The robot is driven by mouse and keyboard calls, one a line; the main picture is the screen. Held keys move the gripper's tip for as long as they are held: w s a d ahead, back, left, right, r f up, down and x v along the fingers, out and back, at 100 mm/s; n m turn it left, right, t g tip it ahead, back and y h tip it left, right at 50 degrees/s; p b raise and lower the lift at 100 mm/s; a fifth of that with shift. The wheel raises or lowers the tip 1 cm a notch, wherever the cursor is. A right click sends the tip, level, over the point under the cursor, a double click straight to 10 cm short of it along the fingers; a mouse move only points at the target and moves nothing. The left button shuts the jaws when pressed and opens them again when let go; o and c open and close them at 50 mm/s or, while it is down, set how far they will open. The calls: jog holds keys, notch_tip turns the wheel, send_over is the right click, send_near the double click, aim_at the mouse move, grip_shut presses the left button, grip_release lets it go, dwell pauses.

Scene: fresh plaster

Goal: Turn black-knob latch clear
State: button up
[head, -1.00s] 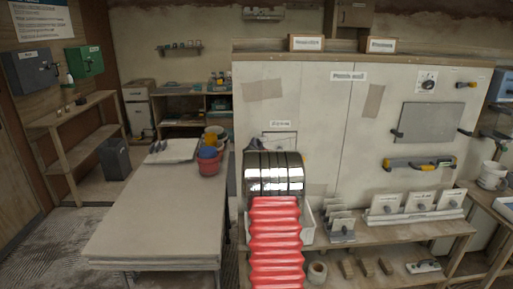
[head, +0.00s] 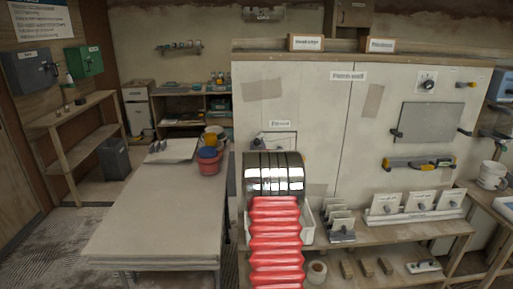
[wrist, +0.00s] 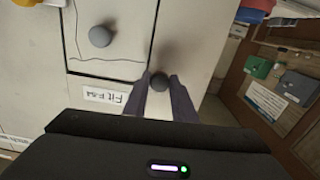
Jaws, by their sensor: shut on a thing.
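The black knob (wrist: 160,80) of the latch sits between the two fingertips of my gripper (wrist: 159,91) in the wrist view. My gripper is shut on it. The knob is beside the edge of a pale panel (wrist: 112,58) outlined by a dark gap. A round grey knob (wrist: 100,36) stands on that panel, apart from my fingers. A label (wrist: 104,96) beside the panel reads upside down. In the head view my arm hides most of the panel and latch, and I cannot make out my fingers there.
The pale wall board (head: 300,100) carries a grey plate (head: 430,122) and a yellow-and-black level (head: 418,164). A low shelf (head: 400,229) below holds labelled cards. A table (head: 160,225) with a red pot (head: 209,163) stands to the left of my arm.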

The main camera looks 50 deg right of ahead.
jog(key=n, duration=0.4)
jog(key=shift+s+d+r+n, duration=0.1)
jog(key=shift+r+n, duration=0.05)
jog(key=shift+n, duration=2.05)
jog(key=o, duration=1)
jog(key=shift+o, duration=0.2)
jog(key=v, duration=1.3)
jog(key=shift+s+a, duration=0.25)
jog(key=shift+a, duration=0.1)
